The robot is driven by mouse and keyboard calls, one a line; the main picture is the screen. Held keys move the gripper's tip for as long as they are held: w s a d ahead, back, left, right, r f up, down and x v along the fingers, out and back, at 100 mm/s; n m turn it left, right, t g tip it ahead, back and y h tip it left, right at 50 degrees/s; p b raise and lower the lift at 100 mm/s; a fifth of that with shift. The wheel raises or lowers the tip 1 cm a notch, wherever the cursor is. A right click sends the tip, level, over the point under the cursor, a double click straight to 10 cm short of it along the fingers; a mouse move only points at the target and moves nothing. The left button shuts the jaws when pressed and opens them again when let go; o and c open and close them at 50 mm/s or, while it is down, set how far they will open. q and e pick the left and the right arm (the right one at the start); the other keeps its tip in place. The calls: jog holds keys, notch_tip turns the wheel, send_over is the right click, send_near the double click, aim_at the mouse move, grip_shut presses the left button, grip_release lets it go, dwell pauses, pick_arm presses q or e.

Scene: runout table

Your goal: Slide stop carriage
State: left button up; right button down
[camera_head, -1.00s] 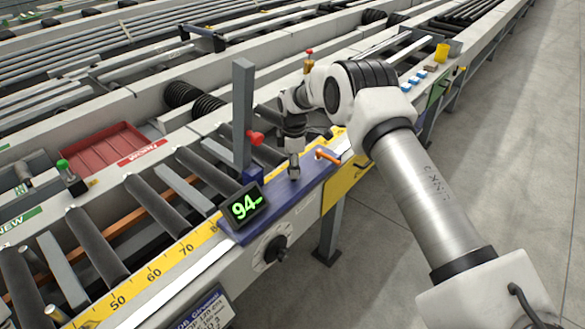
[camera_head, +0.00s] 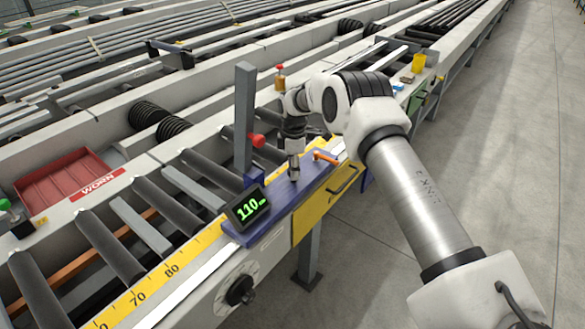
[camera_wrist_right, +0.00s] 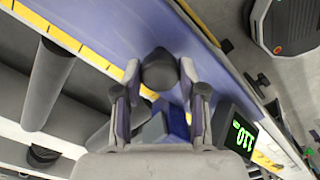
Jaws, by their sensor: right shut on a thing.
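The stop carriage is a blue-purple plate (camera_head: 285,207) on the front rail of the runout table. It carries an upright grey post (camera_head: 244,115), a red knob (camera_head: 257,140), an orange lever (camera_head: 326,157) and a black display (camera_head: 247,208) with green digits reading 110. My right gripper (camera_head: 294,178) is at the carriage's top, to the right of the post. In the right wrist view its two fingers (camera_wrist_right: 160,95) are on either side of a dark grey round knob (camera_wrist_right: 160,70), shut on it. The display also shows there (camera_wrist_right: 236,137). My left gripper is out of view.
A yellow scale (camera_head: 172,270) runs along the rail, with 70 and 80 readable. Rollers (camera_head: 110,245) lie behind it. A red tray (camera_head: 65,180) marked WORN is at the left. A black dial (camera_head: 240,290) sits on the front face. Floor at right is clear.

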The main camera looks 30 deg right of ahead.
jog(key=shift+s+f, duration=0.1)
jog(key=c, duration=0.7)
grip_release()
jog(key=shift+o, duration=0.2)
notch_tip(320, 180, up, 12)
